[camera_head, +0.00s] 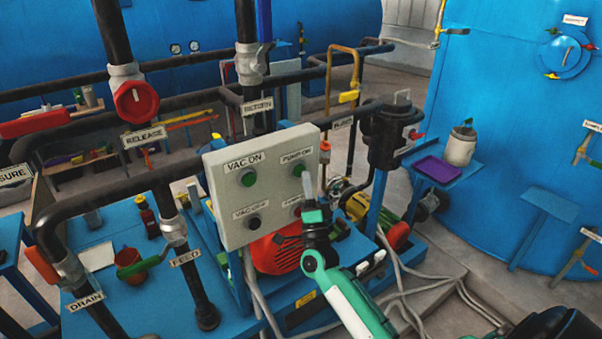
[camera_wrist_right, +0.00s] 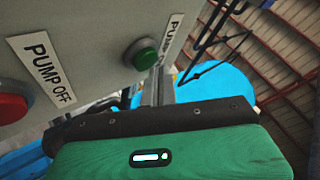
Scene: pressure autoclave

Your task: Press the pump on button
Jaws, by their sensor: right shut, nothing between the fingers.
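The grey control panel (camera_head: 274,200) faces me. The green pump on button (camera_head: 299,170) sits at its upper right under the PUMP ON label; in the right wrist view the green button (camera_wrist_right: 143,54) sticks out from the panel. The red pump off button (camera_wrist_right: 12,107) is at the left of that view; in the head view it is mostly hidden behind my right gripper. My right gripper (camera_head: 308,182) is shut and empty, its fingertips just below the pump on button. In the wrist view its fingers (camera_wrist_right: 158,85) appear beside the button; I cannot tell whether they touch. My left gripper is not in view.
Black pipes (camera_head: 120,200) run left of the panel. A red motor (camera_head: 278,251) is below it, and a blue tank (camera_head: 520,130) stands at the right.

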